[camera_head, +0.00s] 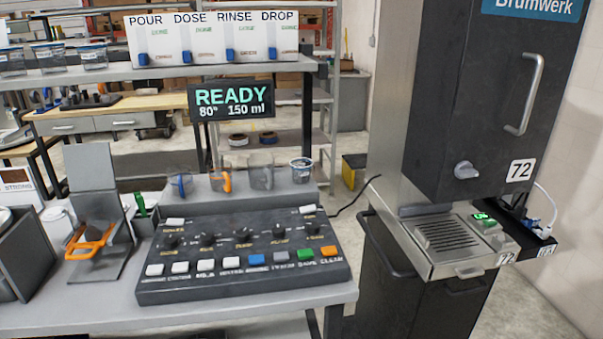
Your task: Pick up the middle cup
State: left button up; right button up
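Several small clear cups stand in a row on the grey ledge (240,198) behind the control panel. From the left they are a cup with a blue handle (180,185), a cup with an orange handle (221,182), a taller plain clear cup (261,173) and a cup with a dark blue rim (302,172). The orange-handled and plain cups are the inner ones; I cannot tell which counts as the middle cup. The cups are upright and apart. Neither of my grippers is in view.
The dark control panel (240,255) with knobs and coloured buttons lies in front of the cups. A READY display (235,100) stands behind them. A dark dispenser (480,90) with a metal drip tray (445,235) is at right. An orange-handled tool (88,240) rests at left.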

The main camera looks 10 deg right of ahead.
aim_at(300, 168)
jog(key=l+z, duration=0.15)
jog(key=l, duration=0.55)
jog(key=l+z, duration=0.15)
jog(key=l, duration=0.55)
jog(key=i+l+z, duration=0.2)
jog(key=l, duration=0.5)
jog(key=k+l, duration=0.05)
jog(key=k, duration=0.05)
